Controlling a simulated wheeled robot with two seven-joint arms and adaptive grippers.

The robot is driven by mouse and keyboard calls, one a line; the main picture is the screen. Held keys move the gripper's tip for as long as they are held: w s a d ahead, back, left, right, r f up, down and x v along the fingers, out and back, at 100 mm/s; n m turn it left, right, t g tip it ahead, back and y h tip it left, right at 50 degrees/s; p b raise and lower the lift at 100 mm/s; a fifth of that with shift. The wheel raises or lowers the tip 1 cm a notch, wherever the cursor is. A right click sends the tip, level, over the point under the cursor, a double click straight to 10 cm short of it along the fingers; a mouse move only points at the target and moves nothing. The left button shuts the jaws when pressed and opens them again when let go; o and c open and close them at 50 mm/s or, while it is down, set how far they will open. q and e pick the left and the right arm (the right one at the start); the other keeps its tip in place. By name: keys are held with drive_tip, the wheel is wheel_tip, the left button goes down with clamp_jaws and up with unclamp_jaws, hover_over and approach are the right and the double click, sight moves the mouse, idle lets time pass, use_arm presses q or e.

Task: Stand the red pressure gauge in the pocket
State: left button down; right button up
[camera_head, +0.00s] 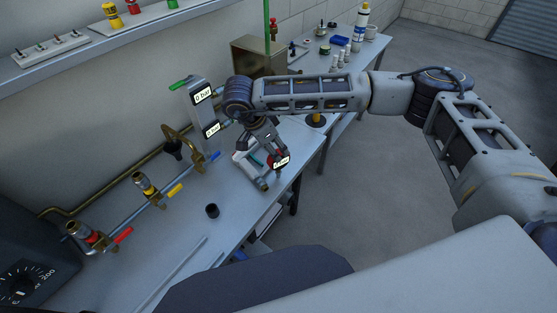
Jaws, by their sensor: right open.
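The red pressure gauge (280,162) shows at the front edge of the bench, near the middle of the head view. Its small display is tilted and reads about 0 bar. My right gripper (262,156) reaches down over the bench right at the gauge, with its jaws open. Its fingers partly cover the gauge, and I cannot tell whether they touch it. A white holder-like part (244,157) lies beside the gripper, partly hidden; I cannot tell whether it is the pocket. My left gripper is not in view.
A small black cup (211,210) stands on the bench (165,235). Pipework with a yellow-handled valve (146,187) and a red-handled valve (90,236) runs along the left. A grey post with displays (199,105) stands behind my wrist. A metal box (257,57) is farther back.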

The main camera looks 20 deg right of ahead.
sight(279, 165)
drive_tip(key=shift+p+x, duration=0.65)
drive_tip(key=shift+x, duration=0.55)
drive_tip(key=shift+p+x, duration=0.35)
drive_tip(key=shift+x, duration=1.05)
drive_tip(key=shift+s+a, duration=0.1)
drive_tip(key=shift+a, duration=0.05)
drive_tip(key=shift+c, duration=0.4)
clamp_jaws()
